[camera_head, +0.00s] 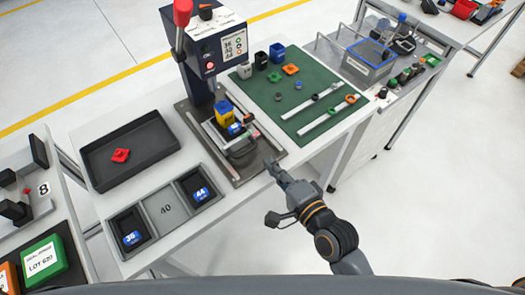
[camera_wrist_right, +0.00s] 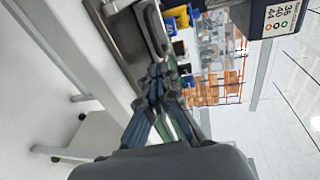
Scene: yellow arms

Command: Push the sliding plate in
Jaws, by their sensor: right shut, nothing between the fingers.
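The sliding plate (camera_head: 222,135) sits in the base of the press (camera_head: 203,60), with a yellow and blue part (camera_head: 224,112) on it and a dark handle (camera_head: 241,152) at its front. My right gripper (camera_head: 272,166) is shut and empty, just right of and in front of the handle, over the table's front edge. In the right wrist view the closed fingertips (camera_wrist_right: 158,74) point at the handle (camera_wrist_right: 152,30); whether they touch it I cannot tell. My left gripper is not in view.
A dark tray (camera_head: 170,146) with a red part (camera_head: 120,155) and a bin row marked 36, 40 and 44 (camera_head: 166,208) lie left of the press. A green mat (camera_head: 285,110) with small parts and rails lies right. The floor in front is clear.

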